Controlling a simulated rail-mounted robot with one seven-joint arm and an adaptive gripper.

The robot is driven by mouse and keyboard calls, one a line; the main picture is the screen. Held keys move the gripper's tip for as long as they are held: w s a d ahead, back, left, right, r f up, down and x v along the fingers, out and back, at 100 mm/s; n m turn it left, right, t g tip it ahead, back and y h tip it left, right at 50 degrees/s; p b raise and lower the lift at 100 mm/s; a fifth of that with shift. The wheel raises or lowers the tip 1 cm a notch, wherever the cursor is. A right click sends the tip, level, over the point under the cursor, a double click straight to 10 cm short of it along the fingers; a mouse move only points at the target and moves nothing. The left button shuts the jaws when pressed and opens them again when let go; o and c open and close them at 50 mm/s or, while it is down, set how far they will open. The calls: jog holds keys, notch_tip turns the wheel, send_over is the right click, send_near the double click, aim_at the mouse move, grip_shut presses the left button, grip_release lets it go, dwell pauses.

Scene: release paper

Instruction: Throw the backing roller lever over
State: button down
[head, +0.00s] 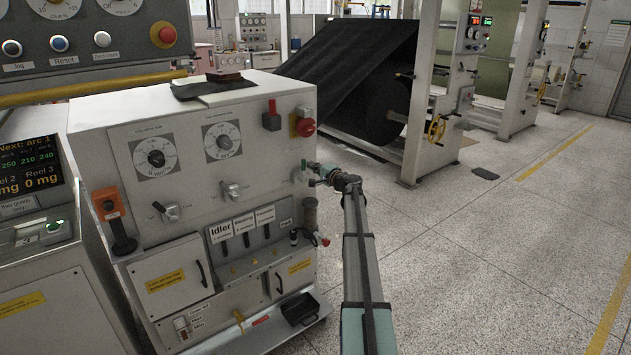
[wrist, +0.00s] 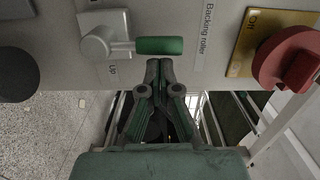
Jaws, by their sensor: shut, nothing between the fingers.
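The backing roller lever (wrist: 160,46) has a green handle on a pale metal pivot. In the wrist view the handle points right from its pivot, with an "Up" label below the pivot and a "Backing roller" label to its right. In the head view the lever (head: 304,166) is small, at the right edge of the cabinet's front panel, with its handle upward. My gripper (wrist: 158,65) is shut and empty, its fingertips just below the handle in the wrist view. I cannot tell whether they touch it. My gripper (head: 316,176) is right of the lever in the head view.
A red rotary switch (wrist: 290,58) on a yellow plate is close by at the right of the wrist view. The cabinet (head: 125,112) also carries dials, knobs and several labelled small levers.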

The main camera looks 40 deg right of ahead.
jog(key=a+n+b, duration=0.1)
jog(key=n+b, duration=0.1)
jog(key=b, duration=0.2)
jog(key=a+n+b, duration=0.2)
jog(key=b, duration=0.2)
jog(key=shift+n, duration=0.4)
jog(key=shift+a+r+n+b, duration=0.15)
jog(key=shift+a+n+b, duration=0.25)
jog(key=shift+n+b, duration=0.5)
jog(key=shift+d+r, duration=0.1)
jog(key=shift+d+r, duration=0.15)
jog(key=shift+d, duration=0.05)
send_near(303, 164)
jog(key=s+d+r, duration=0.1)
jog(key=s+d, duration=0.1)
jog(key=s, duration=0.1)
jog(key=shift+d+r, duration=0.35)
